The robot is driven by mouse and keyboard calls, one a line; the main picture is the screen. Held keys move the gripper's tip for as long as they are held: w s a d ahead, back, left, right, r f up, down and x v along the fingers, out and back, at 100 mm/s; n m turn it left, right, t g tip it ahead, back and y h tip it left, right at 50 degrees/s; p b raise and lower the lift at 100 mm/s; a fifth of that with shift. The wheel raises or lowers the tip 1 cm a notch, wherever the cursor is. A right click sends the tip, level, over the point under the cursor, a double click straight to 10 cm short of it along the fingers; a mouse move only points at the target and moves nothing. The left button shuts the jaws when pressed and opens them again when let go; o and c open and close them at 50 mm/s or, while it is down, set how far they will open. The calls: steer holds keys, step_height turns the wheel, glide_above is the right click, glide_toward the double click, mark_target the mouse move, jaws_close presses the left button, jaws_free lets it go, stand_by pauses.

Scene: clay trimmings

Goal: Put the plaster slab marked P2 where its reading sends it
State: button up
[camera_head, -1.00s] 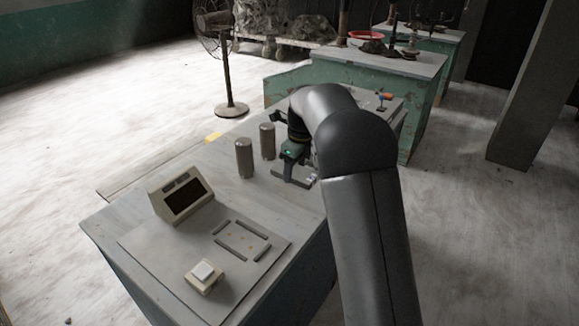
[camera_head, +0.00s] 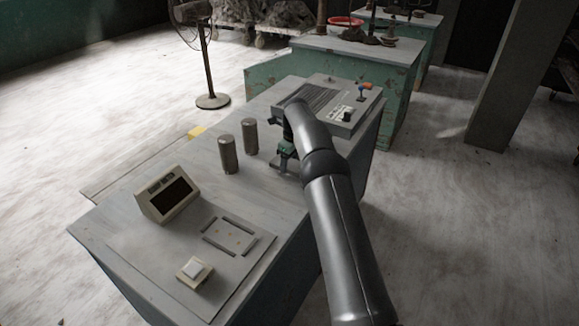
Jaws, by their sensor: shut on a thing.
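My gripper (camera_head: 286,160) is low over the grey bench top (camera_head: 190,165), to the right of two metal cylinders. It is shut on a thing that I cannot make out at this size. My arm hides part of the area beside it. I cannot read a P2 mark anywhere. A beige display box (camera_head: 166,195) with a dark screen stands on the left of the bench; I can read no value on it. A flat plate with a slotted frame (camera_head: 229,238) lies in front of it, and no slab shows inside the frame.
The two upright cylinders (camera_head: 228,154) (camera_head: 250,137) stand close to my gripper. A white button on a beige base (camera_head: 194,271) sits at the near end.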

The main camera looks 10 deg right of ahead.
mark_target(290, 163)
steer(key=shift+f+p, duration=0.35)
steer(key=shift+f, duration=1.15)
steer(key=shift+f, duration=0.1)
steer(key=shift+f, duration=0.15)
steer(key=o, duration=1.2)
